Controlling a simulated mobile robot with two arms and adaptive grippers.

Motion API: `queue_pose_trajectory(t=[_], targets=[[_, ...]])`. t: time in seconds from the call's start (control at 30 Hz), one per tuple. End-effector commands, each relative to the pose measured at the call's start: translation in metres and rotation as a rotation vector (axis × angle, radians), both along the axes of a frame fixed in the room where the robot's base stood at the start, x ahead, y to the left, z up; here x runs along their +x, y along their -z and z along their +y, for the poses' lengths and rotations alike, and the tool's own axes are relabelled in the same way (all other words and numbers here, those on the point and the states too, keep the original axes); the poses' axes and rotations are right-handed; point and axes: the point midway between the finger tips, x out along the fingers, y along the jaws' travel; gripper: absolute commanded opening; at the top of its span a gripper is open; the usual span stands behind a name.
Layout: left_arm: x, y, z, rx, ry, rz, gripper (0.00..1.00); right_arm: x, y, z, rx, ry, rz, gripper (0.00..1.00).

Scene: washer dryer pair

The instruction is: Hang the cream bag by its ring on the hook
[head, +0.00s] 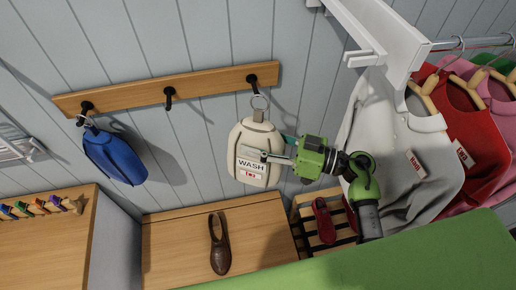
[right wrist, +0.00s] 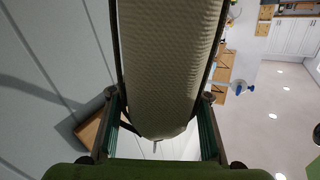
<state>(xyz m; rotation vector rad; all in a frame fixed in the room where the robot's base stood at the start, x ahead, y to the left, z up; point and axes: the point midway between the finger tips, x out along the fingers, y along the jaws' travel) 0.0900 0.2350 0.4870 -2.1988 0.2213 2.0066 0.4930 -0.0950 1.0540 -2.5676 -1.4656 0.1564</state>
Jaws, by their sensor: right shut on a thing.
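The cream bag (head: 256,172) with a WASH label hangs upright below the right end of the wooden hook rail in the head view. Its metal ring (head: 260,102) stands up from the bag's top, just under and overlapping the black right-hand hook (head: 253,82). I cannot tell whether the ring is around the hook or in front of it. My right gripper (head: 266,157) is shut on the bag from the right side. In the right wrist view the bag's side (right wrist: 168,65) fills the space between the fingers. My left gripper is not in view.
The wooden rail (head: 205,86) also has an empty middle hook (head: 169,98) and a left hook carrying a blue bag (head: 115,155). Shirts (head: 400,140) hang close to my right arm. A wooden bench (head: 170,245) with a brown shoe (head: 219,247) is below.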

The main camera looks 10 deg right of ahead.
Motion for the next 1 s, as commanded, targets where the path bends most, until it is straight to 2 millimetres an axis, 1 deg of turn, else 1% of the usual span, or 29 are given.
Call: queue_pose_trajectory(t=[0.03, 0.67, 0.73, 0.9, 1.0], targets=[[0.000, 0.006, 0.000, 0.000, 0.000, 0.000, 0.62, 0.004, 0.001, 0.000, 0.003, 0.000, -0.004, 0.11], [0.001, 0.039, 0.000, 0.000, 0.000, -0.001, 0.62, 0.040, 0.004, 0.000, 0.004, -0.001, -0.004, 0.11], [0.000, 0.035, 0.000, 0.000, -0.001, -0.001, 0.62, 0.043, 0.003, 0.000, 0.003, -0.001, -0.002, 0.11], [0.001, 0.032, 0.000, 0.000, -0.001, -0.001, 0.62, 0.050, 0.008, 0.000, 0.002, -0.001, 0.000, 0.11], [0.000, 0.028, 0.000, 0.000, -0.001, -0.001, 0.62, 0.052, 0.009, 0.000, 0.003, -0.001, 0.001, 0.11]])
